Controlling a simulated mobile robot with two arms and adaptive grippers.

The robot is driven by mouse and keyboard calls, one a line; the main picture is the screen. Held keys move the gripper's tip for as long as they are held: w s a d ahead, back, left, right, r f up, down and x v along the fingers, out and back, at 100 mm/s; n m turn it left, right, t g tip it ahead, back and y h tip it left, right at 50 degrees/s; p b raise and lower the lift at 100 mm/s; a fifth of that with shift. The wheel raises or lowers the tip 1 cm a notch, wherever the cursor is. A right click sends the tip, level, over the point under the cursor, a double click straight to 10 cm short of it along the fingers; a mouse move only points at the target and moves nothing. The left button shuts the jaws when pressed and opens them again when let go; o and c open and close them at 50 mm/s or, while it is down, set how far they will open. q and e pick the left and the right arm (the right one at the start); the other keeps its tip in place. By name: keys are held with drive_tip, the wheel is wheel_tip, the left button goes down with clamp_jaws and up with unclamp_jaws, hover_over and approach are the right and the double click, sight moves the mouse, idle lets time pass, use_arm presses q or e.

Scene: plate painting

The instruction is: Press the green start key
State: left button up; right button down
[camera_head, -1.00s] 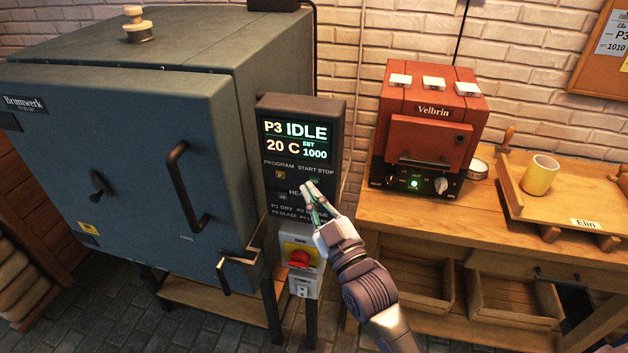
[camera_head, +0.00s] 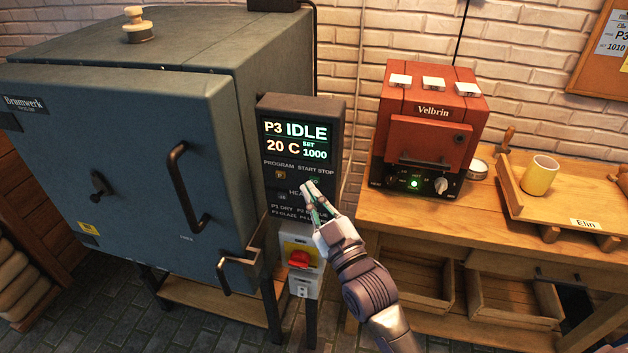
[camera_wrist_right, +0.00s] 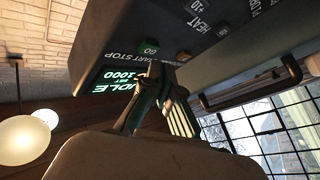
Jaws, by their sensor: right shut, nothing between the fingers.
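The control panel (camera_head: 335,125) on the side of the kiln (camera_head: 130,130) shows "P3 IDLE", "20 C" and "SET 1000". The green start key (camera_head: 315,179) sits below the words START STOP, partly covered by my fingertips in the head view. In the wrist view the green key (camera_wrist_right: 149,47) is marked GO and shows clear of my fingers. My right gripper (camera_head: 307,186) is shut and empty, with its tips at the panel just below and left of the key. Whether they touch the panel, I cannot tell. My left gripper is out of view.
Below the panel is a yellow switch box with a red knob (camera_head: 299,259). A small red kiln (camera_head: 428,125) and a yellow mug (camera_head: 540,176) stand on the wooden bench at right.

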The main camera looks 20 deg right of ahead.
drive_tip(key=shift+w+d, duration=0.2)
drive_tip(key=shift+w, duration=0.1)
drive_tip(key=shift+w+d, duration=0.25)
drive_tip(key=shift+w, duration=0.05)
idle(0.6)
drive_tip(key=shift+s+a, duration=0.1)
idle(0.4)
drive_tip(key=shift+s+a+p, duration=0.4)
drive_tip(key=shift+s, duration=0.15)
drive_tip(key=s+a, duration=0.1)
drive_tip(key=s+a+p, duration=0.1)
drive_tip(key=s, duration=0.2)
drive_tip(key=shift+s+a, duration=0.1)
drive_tip(key=shift+a, duration=0.3)
idle(0.5)
